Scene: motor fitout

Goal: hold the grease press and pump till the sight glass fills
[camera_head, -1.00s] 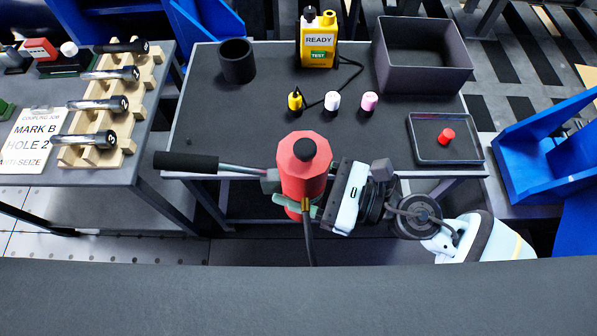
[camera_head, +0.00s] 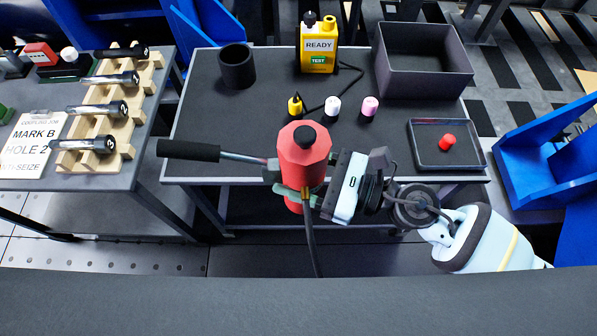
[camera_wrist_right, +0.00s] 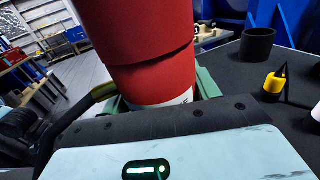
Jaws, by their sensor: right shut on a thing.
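The grease press (camera_head: 303,165) is a red cylinder with a black cap, upright in front of the near table edge. Its lever, with a black grip (camera_head: 188,150), reaches out to the left, and a dark hose (camera_head: 312,240) hangs below. My right gripper (camera_head: 298,194) is shut around the lower body of the press. The wrist view shows the red body (camera_wrist_right: 150,55) between green finger pads, with part of a white label at its base. I cannot make out a sight glass. My left gripper is not in view.
The table (camera_head: 215,120) holds a black cup (camera_head: 237,66), a yellow READY unit (camera_head: 319,46), several small capped bottles, a grey bin (camera_head: 425,85) and a tray (camera_head: 470,157) with a red piece (camera_head: 447,142). A wooden rack (camera_head: 100,110) with metal rods stands left.

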